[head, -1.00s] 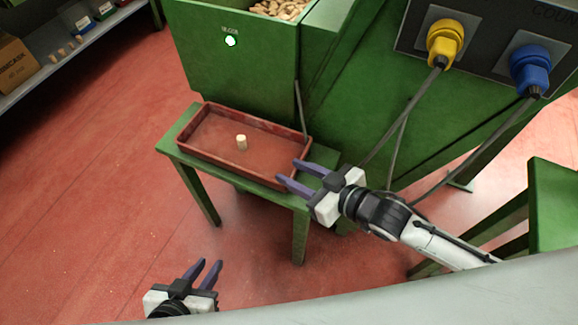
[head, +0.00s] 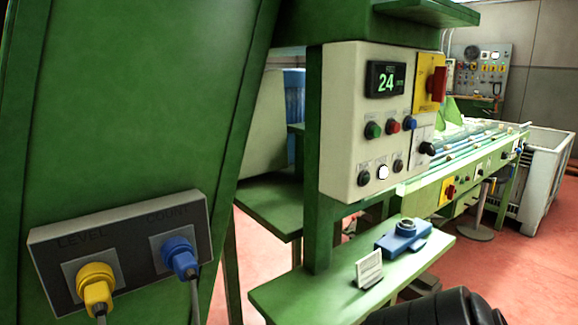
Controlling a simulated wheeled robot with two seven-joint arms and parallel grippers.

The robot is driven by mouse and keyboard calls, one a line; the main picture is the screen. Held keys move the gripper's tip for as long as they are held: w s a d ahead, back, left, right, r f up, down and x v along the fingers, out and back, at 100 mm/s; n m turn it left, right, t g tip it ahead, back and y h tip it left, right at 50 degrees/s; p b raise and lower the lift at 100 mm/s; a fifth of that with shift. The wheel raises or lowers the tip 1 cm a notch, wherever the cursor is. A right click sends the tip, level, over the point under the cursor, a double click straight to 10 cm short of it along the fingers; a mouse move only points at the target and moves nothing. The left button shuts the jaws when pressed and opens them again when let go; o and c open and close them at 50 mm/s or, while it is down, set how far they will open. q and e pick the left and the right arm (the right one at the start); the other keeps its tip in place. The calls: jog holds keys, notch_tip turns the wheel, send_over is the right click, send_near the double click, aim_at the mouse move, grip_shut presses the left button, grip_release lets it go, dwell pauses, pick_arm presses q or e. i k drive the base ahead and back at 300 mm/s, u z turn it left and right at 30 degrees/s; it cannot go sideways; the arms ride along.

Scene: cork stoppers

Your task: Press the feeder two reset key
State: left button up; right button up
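A pale control panel (head: 366,120) is mounted on a green post right of centre. Its display (head: 386,80) reads 24 in green digits. Below it is a row with a green button (head: 373,130), a red button (head: 393,125) and a blue button (head: 410,122). A lower row has a dark green button (head: 364,177), a bright white button (head: 383,172) and a dark button (head: 398,166). The labels are too small to read, so I cannot tell which is the feeder two reset key. Neither gripper is in view; a dark part of my arm shows at the bottom right.
A red-and-yellow switch (head: 436,84) sits at the panel's upper right. A green shelf (head: 318,297) below holds a blue device (head: 403,238) and a small white card (head: 369,270). A LEVEL/COUNT connector box (head: 130,246) is at left. A conveyor runs back right.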

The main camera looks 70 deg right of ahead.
aim_at(411, 125)
jog(key=z, duration=2.85)
